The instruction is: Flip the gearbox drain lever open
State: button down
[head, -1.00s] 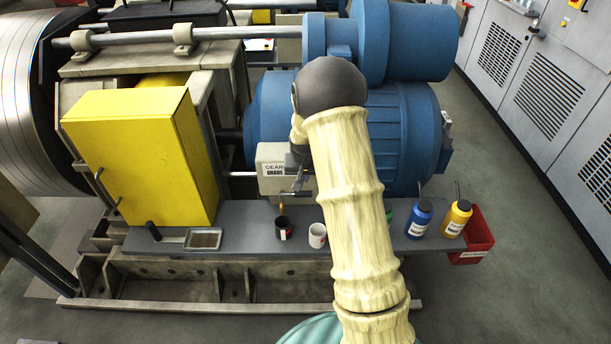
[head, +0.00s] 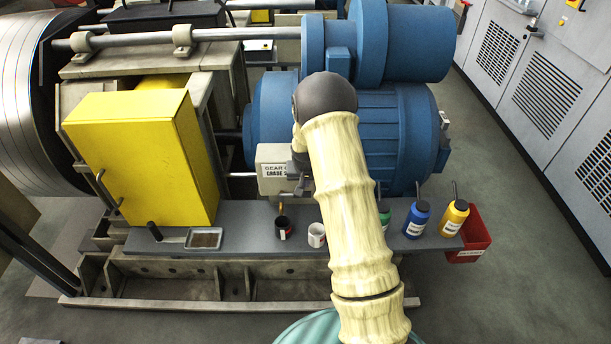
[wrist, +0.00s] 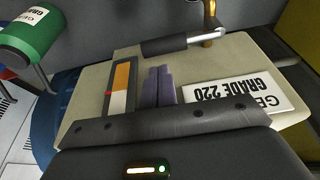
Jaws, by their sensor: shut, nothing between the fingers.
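The gearbox drain lever (wrist: 166,46) has a dark grip and a silver rod, which meets a brass spout (wrist: 211,27) in the wrist view. It lies across the spout, below the beige gearbox housing's label in the head view. The housing (head: 270,157) carries a GRADE 220 label (wrist: 242,92), upside down in the wrist view. My gripper (wrist: 158,72) is shut and empty, in front of the housing face between the label and an orange-and-white sight gauge (wrist: 121,88). Its fingertips appear a short way from the grip, apart from it. In the head view my arm hides most of the gripper.
Below the spout, a black mug (head: 283,229) and a white mug (head: 317,235) stand on the grey ledge (head: 250,213). Green (head: 384,215), blue (head: 417,220) and yellow (head: 454,218) bottles stand to the right, by a red bin (head: 478,240). A yellow cabinet (head: 140,160) stands left.

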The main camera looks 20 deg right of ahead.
jog(key=x, duration=0.4)
jog(key=shift+w+f+p, duration=0.1)
jog(key=shift+f+p, duration=0.1)
jog(key=shift+p, duration=0.15)
jog(key=shift+d, duration=0.15)
jog(key=shift+m, duration=0.3)
